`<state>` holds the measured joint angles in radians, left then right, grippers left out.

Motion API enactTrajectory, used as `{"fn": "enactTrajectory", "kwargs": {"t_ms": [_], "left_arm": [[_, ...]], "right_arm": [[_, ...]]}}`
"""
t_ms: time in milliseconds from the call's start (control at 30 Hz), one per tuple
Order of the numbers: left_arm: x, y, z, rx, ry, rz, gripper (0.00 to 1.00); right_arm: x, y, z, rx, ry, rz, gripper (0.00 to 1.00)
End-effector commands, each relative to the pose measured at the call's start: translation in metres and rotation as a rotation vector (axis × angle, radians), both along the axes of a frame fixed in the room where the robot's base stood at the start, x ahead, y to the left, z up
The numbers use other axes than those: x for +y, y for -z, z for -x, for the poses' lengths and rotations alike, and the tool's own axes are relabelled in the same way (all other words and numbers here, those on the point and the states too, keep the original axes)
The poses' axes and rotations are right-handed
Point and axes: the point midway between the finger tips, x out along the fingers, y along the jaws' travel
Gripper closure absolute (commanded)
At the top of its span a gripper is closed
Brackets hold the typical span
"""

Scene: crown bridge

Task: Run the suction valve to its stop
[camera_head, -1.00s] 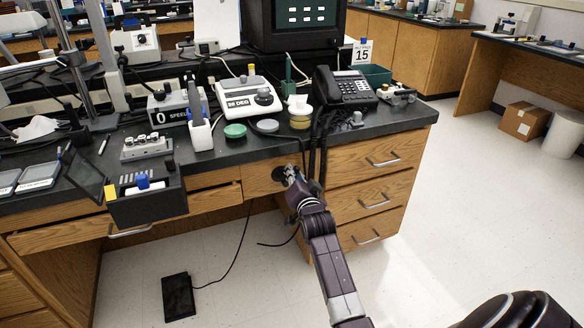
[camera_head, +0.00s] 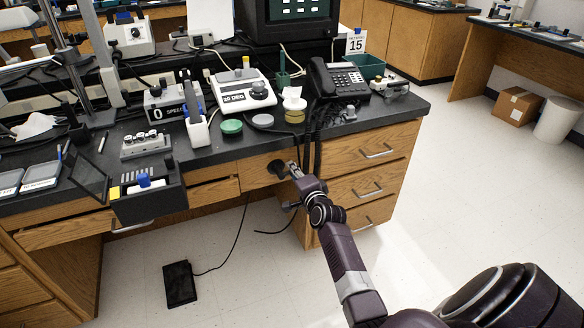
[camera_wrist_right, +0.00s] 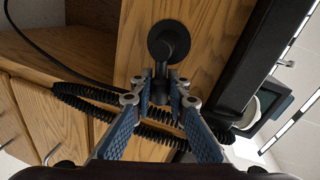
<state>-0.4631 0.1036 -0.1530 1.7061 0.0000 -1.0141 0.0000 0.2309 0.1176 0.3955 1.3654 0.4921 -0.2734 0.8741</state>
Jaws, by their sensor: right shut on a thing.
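The suction valve (camera_head: 277,169) is a black round fitting on the wooden front panel below the worktop edge. In the right wrist view its round base (camera_wrist_right: 169,42) is on the wood, and a black stem with a lever (camera_wrist_right: 160,88) sticks out from it. My right gripper (camera_head: 293,172) is at the valve from the right and front. In the right wrist view my right gripper (camera_wrist_right: 160,92) has its fingers closed on the lever, one on either side. The fingers partly hide the lever. My left gripper is not in view.
Black coiled cords (camera_wrist_right: 88,100) hang close behind the fingers. A drawer stack (camera_head: 365,180) is to the right of the valve. A balance (camera_head: 243,92), a phone (camera_head: 337,78) and small round containers (camera_head: 231,127) stand on the worktop above.

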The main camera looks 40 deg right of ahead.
Motion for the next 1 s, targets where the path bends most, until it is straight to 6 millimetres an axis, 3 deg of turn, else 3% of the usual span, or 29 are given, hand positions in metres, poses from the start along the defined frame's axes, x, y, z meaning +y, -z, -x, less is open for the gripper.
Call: {"fn": "enactTrajectory", "kwargs": {"t_ms": [333, 900, 933, 1000], "left_arm": [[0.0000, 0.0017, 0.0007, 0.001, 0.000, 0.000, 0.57], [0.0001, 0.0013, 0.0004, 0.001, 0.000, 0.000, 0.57], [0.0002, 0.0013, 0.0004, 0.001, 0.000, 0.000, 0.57], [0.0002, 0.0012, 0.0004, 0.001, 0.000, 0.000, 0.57]], "right_arm": [[-0.0010, 0.0073, 0.0006, -0.032, 0.000, -0.142, 1.00], [-0.0012, 0.0084, 0.0006, -0.039, 0.000, -0.169, 1.00], [-0.0012, 0.0085, 0.0007, -0.039, 0.000, -0.168, 0.82], [-0.0011, 0.0084, 0.0006, -0.039, 0.000, -0.168, 0.74]]}}
